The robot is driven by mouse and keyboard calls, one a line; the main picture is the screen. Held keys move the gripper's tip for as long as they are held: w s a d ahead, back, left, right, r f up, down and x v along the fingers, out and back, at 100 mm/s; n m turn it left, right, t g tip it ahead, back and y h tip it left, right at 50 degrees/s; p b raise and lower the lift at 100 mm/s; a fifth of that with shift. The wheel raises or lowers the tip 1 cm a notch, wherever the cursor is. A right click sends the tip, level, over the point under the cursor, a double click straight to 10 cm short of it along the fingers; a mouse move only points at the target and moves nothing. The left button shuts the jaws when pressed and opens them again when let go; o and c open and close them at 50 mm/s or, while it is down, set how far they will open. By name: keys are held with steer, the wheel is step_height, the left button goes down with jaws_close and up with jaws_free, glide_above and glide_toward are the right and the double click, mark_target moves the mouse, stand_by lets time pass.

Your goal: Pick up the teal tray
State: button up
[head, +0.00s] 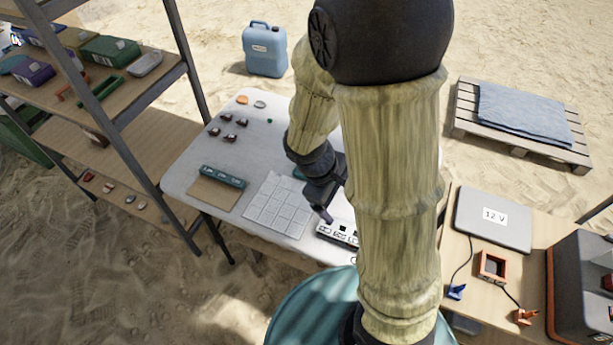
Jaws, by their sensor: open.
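A long teal tray (222,176) with several pale marks or small pieces along it lies at the left front of the white table. It sits at the far edge of a brown mat (212,194). My gripper (326,214) is open, pointing down over the table, well to the right of this tray and apart from it. It is above or near a white strip with dark squares (338,233); I cannot tell whether it touches it. A small teal patch (298,173) shows beside my wrist, mostly hidden by my arm.
A white gridded tray (277,205) lies between the teal tray and my gripper. Small dark pieces (228,137) stand farther back on the white table (185,165). A shelf rack (150,115) stands close at left. A side table with a 12 V case (493,218) is at right.

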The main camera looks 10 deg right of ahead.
steer(key=w+a+f+n+t+h+b, duration=0.1)
steer(key=w+a+f+n+t+b, duration=0.2)
steer(key=w+f+n+b, duration=0.1)
steer(key=w+a+f+n+t+h+b, duration=0.1)
steer(key=w+a+f+n+t+b, duration=0.3)
steer(key=w+f+n, duration=0.2)
steer(key=w+a+f+n+t+h+b, duration=0.1)
steer(key=w+a+f+n+t+b, duration=0.2)
steer(key=f+n, duration=0.5)
steer(key=shift+w+a+f+n+t+h+b, duration=0.1)
steer(key=shift+w+a+n+t+h+b, duration=0.15)
steer(key=shift+w+n, duration=0.15)
steer(key=shift+w+a+f+n+t+h+b, duration=0.1)
steer(key=shift+w+a+n+t+h+b, duration=0.15)
steer(key=shift+w, duration=0.25)
steer(key=shift+w+a+r+n, duration=0.1)
steer(key=shift+a+n, duration=0.1)
steer(key=shift+n, duration=0.05)
steer(key=x, duration=1.2)
steer(key=shift+p, duration=0.3)
steer(key=shift+w+d, duration=0.1)
steer(key=shift+w, duration=0.05)
